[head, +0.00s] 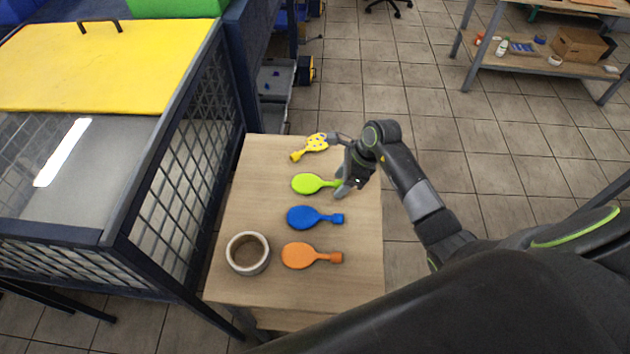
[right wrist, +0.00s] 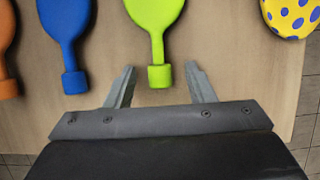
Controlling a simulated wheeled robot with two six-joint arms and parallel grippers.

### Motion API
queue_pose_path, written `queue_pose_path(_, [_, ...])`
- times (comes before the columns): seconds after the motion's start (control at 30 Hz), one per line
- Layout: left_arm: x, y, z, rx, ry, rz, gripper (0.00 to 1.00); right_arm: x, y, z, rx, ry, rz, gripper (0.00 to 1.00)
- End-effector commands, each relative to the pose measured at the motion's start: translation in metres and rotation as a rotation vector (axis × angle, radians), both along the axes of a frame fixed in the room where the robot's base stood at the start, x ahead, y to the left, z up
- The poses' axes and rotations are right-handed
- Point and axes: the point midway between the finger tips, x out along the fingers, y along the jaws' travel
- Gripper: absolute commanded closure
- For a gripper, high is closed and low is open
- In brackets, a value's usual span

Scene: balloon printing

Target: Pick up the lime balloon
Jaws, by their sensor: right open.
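The lime balloon (head: 308,183) lies flat on the wooden table (head: 265,160), its neck pointing right toward my right gripper. My right gripper (head: 337,162) is open and empty at the table's right side. My left gripper is not in view.
A blue balloon (head: 305,217) and an orange balloon (head: 300,255) lie nearer on the table. A yellow balloon with blue dots (head: 316,142) lies at the far end. A roll of tape (head: 235,262) sits front left. A mesh-sided machine (head: 160,210) stands left of the table.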

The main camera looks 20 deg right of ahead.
Motion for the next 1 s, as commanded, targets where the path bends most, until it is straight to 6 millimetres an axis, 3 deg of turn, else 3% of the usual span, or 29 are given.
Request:
queue_pose_path(0.13, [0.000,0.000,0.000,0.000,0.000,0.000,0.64,0.000,0.000,0.000,0.000,0.000,0.000,0.54])
queue_pose_path(0.43, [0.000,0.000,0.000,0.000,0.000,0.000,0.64,0.000,0.000,0.000,0.000,0.000,0.000,0.90])
queue_pose_path(0.8, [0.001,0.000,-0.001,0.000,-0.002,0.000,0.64,0.000,0.000,0.002,0.001,0.000,0.000,0.90])
queue_pose_path(1.0, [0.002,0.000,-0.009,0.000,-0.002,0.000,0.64,0.001,-0.001,0.025,-0.003,-0.006,0.002,0.90])
